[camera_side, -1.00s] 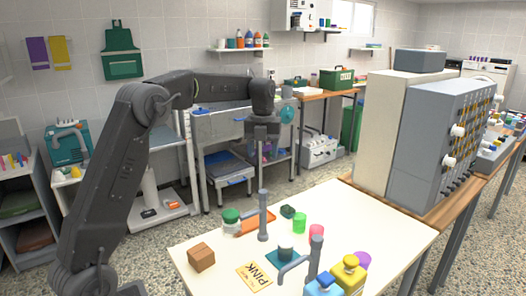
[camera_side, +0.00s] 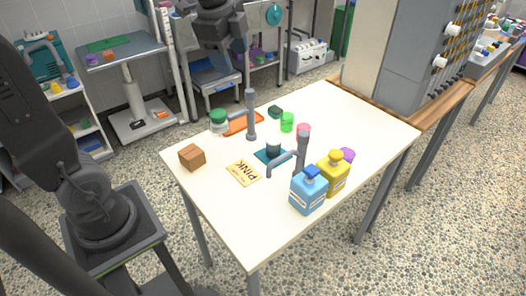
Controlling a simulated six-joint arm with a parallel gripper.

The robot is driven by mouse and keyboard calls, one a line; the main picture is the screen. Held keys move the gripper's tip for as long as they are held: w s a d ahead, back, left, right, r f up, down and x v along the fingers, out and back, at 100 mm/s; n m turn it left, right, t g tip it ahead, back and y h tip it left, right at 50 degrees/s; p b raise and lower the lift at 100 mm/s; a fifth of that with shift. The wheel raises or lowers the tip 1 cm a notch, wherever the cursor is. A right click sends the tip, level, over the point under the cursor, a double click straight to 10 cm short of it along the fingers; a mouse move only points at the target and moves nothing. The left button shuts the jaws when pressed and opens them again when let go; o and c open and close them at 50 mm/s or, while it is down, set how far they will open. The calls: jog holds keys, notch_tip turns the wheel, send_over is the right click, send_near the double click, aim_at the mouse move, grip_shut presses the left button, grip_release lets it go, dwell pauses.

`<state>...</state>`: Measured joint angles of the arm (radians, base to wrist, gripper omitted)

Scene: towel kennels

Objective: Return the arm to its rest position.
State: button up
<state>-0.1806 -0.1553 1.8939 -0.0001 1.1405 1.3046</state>
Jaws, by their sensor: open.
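My gripper (camera_side: 224,40) hangs at the top of the view, pointing down, above and behind the far left edge of the white table (camera_side: 215,185). It is open, and no object shows in it. It is clear of everything on the table. My upper arm links are cut off by the top of the picture, so the arm's full pose is hidden.
A grey panel cabinet (camera_side: 418,60) stands behind right.

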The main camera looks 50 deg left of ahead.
jog(key=s+d+f+n+t, duration=0.1)
jog(key=s+d+f+n, duration=0.1)
jog(key=s+n, duration=0.4)
jog(key=s+d+f+n+t, duration=0.1)
jog(key=s+d+f+n, duration=0.2)
jog(key=s+n, duration=0.3)
jog(key=shift+s+d+f+n+t+h, duration=0.35)
jog(key=shift+s+d, duration=0.3)
jog(key=shift+s, duration=0.45)
